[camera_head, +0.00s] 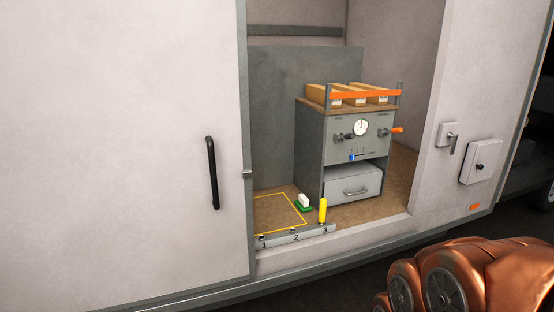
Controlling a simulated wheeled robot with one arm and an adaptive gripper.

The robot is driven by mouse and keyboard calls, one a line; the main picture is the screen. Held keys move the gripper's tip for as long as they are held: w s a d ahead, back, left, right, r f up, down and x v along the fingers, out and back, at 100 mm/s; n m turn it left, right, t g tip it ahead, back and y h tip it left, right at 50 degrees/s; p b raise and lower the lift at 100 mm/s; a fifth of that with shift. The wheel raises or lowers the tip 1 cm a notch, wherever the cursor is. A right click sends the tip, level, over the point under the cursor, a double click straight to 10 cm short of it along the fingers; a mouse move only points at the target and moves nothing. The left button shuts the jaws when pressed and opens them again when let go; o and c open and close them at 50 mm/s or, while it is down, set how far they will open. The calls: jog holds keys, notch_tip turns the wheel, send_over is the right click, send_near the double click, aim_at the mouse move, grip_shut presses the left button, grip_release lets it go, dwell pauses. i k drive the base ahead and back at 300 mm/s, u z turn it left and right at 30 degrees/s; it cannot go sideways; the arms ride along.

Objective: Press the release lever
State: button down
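Several handles show in the head view, and I cannot tell which one is the release lever. A metal lever handle (453,144) hangs down from a plate on the right door frame. A yellow upright handle (323,210) stands near position 3 of a numbered grey strip (280,240) on the sill. An orange-tipped handle (397,130) sticks out from the right of the grey cabinet (312,150). A small blue knob (352,157) sits on the cabinet front. Nothing touches these handles. My gripper is not in view; copper-coloured links of my arm fill the lower right.
A sliding door (130,120) with a black handle (211,172) covers the left side. A drawer (353,185) below the cabinet panel is shut. A green-based white block (304,201) lies beside a yellow floor outline (285,196). A grey box (481,161) is on the right wall.

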aim_at(347, 136)
jog(key=i, duration=1.9)
jog(key=u, duration=0.1)
